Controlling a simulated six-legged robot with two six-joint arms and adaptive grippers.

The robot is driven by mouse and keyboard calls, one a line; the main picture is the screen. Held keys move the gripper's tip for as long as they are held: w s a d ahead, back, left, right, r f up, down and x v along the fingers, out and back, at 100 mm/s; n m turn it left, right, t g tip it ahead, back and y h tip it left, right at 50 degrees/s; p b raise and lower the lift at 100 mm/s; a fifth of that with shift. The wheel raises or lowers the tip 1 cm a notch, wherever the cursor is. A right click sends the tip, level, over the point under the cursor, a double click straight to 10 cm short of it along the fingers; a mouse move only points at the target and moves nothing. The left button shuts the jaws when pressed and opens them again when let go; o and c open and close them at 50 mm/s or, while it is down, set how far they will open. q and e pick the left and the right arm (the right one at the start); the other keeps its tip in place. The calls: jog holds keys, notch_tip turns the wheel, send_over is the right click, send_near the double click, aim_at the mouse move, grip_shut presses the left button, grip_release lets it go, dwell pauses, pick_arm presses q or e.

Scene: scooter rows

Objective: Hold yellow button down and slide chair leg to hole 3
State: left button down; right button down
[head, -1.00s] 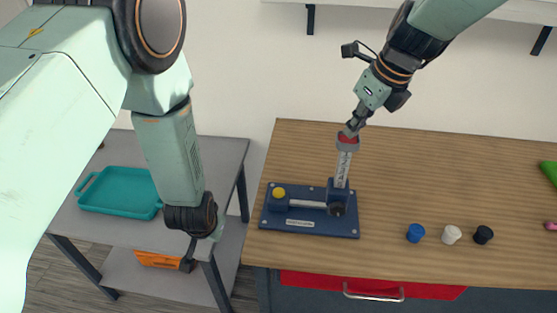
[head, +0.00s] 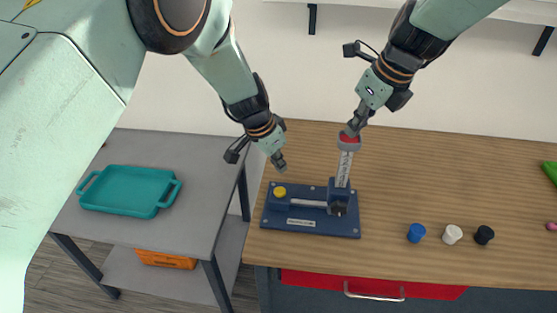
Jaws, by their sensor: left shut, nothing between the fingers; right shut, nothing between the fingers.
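A dark blue base plate (head: 318,227) lies on the wooden table. The yellow button (head: 280,192) sits on a block at its left end. The leg's holes are too small to read.
Blue (head: 416,233), white (head: 452,234) and black (head: 484,235) caps stand right of the plate. A teal tray (head: 128,188) rests on a grey side table (head: 185,215) at the left. The wooden table (head: 430,170) is clear behind the caps.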

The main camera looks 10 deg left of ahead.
pick_arm(q)
send_over(281, 192)
jog(key=f, duration=0.4)
jog(key=shift+s+a+f, duration=0.25)
jog(key=shift+a+f, duration=0.05)
jog(key=shift+f, duration=0.4)
jog(key=shift+f, duration=0.9)
jog(key=shift+f, duration=0.3)
jog(key=shift+f, duration=0.5)
pick_arm(e)
jog(key=shift+f, duration=0.1)
